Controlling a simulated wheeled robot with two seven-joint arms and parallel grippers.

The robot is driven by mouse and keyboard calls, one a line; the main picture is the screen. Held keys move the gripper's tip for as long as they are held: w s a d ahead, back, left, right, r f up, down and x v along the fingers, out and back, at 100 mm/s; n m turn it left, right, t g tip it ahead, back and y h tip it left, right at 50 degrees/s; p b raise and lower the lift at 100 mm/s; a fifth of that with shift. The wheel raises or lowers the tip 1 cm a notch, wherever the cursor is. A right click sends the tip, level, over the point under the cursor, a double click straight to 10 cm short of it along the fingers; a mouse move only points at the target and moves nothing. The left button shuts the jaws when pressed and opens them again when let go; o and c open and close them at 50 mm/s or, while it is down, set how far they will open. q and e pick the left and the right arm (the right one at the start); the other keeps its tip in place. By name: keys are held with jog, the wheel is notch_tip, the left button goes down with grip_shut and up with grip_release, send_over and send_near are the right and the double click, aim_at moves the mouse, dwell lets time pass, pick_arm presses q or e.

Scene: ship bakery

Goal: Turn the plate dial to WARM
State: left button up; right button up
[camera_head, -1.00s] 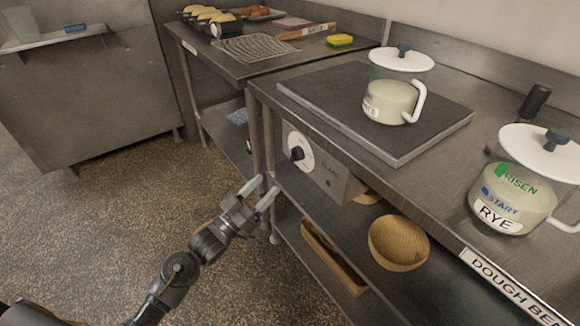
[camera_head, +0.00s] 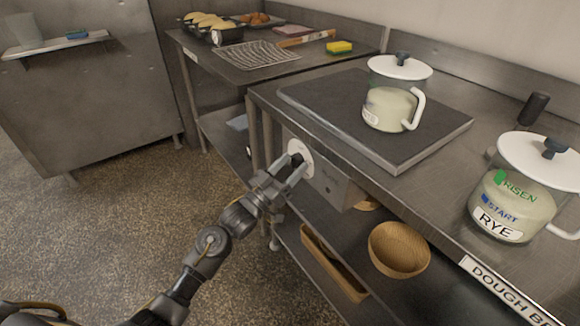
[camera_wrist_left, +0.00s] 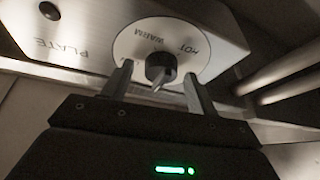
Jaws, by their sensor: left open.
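The plate dial is a dark knob (camera_wrist_left: 161,68) on a white disc (camera_wrist_left: 135,45) marked WARM and HOT, on a metal control box (camera_wrist_left: 85,22) labelled PLATE. In the wrist view the picture is upside down. My left gripper (camera_wrist_left: 158,84) is open, with one finger on each side of the knob; I cannot tell whether they touch it. A pale pointer on the knob extends toward the gripper, away from the WARM and HOT words. In the head view my left gripper (camera_head: 299,168) is at the dial disc (camera_head: 301,157) and partly hides it. My right gripper is out of view.
Above the box lies a dark hot plate (camera_head: 330,100) with a lidded glass jar (camera_head: 391,108) on it. A RYE jar (camera_head: 510,205) stands at right. A wooden bowl (camera_head: 399,250) sits on the shelf below. The floor at left is clear.

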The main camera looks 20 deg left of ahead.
pick_arm(q)
jog(key=c, duration=1)
